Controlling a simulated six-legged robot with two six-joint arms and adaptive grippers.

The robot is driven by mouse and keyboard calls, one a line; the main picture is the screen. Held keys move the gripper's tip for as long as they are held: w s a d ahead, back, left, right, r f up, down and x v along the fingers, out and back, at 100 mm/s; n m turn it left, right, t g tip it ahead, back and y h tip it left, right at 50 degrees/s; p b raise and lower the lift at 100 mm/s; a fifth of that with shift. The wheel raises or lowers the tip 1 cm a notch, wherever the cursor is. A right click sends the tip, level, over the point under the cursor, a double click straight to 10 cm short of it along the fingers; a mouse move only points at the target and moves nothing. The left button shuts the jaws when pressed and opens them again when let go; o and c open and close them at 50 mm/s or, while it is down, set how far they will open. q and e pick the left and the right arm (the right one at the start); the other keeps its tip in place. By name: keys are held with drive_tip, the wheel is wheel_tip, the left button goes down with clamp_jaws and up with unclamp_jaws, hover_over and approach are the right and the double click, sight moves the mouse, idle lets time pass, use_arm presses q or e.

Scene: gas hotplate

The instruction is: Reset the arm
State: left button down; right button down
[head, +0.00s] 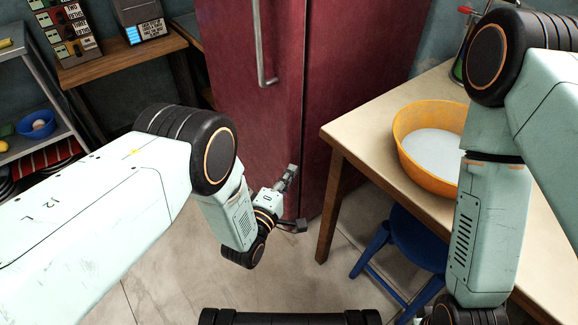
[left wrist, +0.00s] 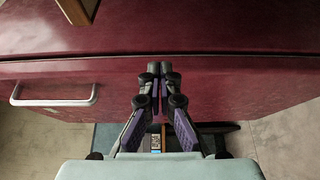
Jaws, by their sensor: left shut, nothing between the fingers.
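My left arm comes in from the left in the head view and bends down toward the floor. Its gripper (head: 290,172) is in front of the lower part of the dark red fridge (head: 240,80). In the left wrist view the two fingers of the left gripper (left wrist: 160,68) are together at the tips, with nothing between them, and the fridge (left wrist: 220,95) fills the view behind them. I cannot tell whether the tips touch the fridge. My right arm reaches down at the right of the head view; its gripper is outside the frame.
A beige table (head: 347,131) with an orange basin (head: 405,155) stands at the right. A blue stool (head: 372,262) is beneath its edge. A shelf with a blue bowl (head: 37,123) and a wooden desk (head: 120,62) are at the left. Some tiled floor (head: 165,275) is clear.

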use_arm(q)
drive_tip(key=s+a+f+m+g+y, duration=0.3)
drive_tip(key=s+a+f+g, duration=0.15)
drive_tip(key=s+a, duration=0.3)
drive_tip(key=s+a+f+m+g+y, duration=0.3)
drive_tip(key=s+a+f, duration=0.25)
drive_tip(key=a, duration=0.25)
drive_tip(key=s+a+r+m+g, duration=0.1)
drive_tip(key=s+a+m+g, duration=0.1)
drive_tip(key=s, duration=0.6)
drive_tip(key=s+a+r+m+g+y, duration=0.1)
drive_tip(key=s+g, duration=0.3)
drive_tip(key=s, duration=0.4)
drive_tip(key=s+a+r+m+g, duration=0.2)
drive_tip(key=s+a+m+g, duration=0.1)
drive_tip(key=s, duration=0.5)
drive_tip(key=shift+s+a+r+m+y, duration=0.3)
drive_tip(key=shift+s+a+r, duration=0.1)
drive_tip(key=shift+a, duration=0.05)
